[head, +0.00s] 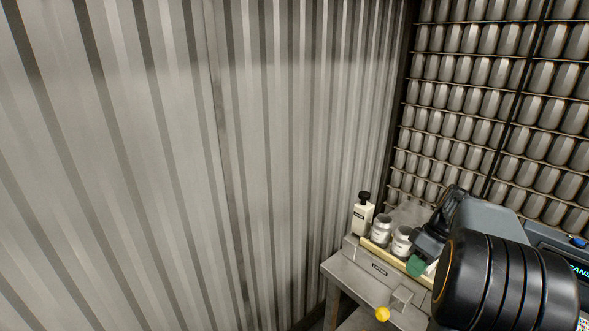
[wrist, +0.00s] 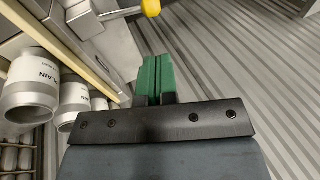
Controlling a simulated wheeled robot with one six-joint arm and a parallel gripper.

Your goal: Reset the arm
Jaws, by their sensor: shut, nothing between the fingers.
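My gripper (wrist: 156,76) shows in the wrist view with its green fingers pressed together and nothing between them. In the head view its green tips (head: 416,266) are at the lower right, just right of two white jars and above the grey bench. My dark arm hides much of what lies behind and to the right of it. In the wrist view the fingers point toward a lever's yellow knob (wrist: 151,7), apart from it.
White jars (head: 382,229) and a black-capped bottle (head: 363,214) stand on the grey bench (head: 351,263). The yellow knob (head: 382,314) sticks out in front. A rack of cans (head: 480,80) fills the back right. A corrugated wall (head: 290,130) stands at left.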

